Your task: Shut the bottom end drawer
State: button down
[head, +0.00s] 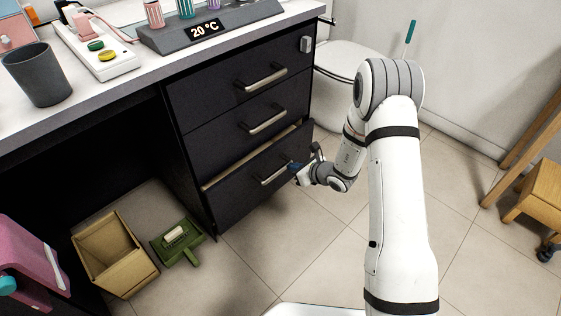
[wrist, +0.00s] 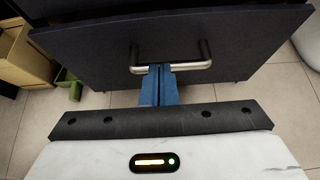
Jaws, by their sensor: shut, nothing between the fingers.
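The black vanity has a stack of drawers at its right end. The bottom end drawer (head: 240,199) stands partly open, with its light inner edge showing along the top of its front. Its metal bar handle (head: 272,175) faces me and also shows in the wrist view (wrist: 190,66). The two drawers above it, the middle drawer (head: 220,139) and the top drawer (head: 205,92), look closed. My gripper (head: 291,168) is at the bottom drawer's handle. In the wrist view its blue fingers (wrist: 160,70) are together, with their tips at the handle bar; I cannot tell whether they touch it.
A cardboard box (head: 121,272) and a green dustpan-like item (head: 184,251) lie on the floor left of the drawers. A toilet (head: 345,62) stands behind my arm, and a wooden stool (head: 540,195) is at the right. The tiled floor before the drawer is clear.

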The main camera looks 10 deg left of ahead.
jog(key=b, duration=0.3)
send_near(264, 157)
notch_tip(264, 157, down, 3)
jog(key=w+a, duration=0.1)
jog(key=w+a+b, duration=0.1)
jog(key=a, duration=0.1)
jog(key=shift+w+a+f, duration=0.15)
jog(key=shift+w+a, duration=0.05)
jog(key=shift+w, duration=0.2)
jog(key=shift+w+a, duration=0.35)
jog(key=shift+a, duration=0.05)
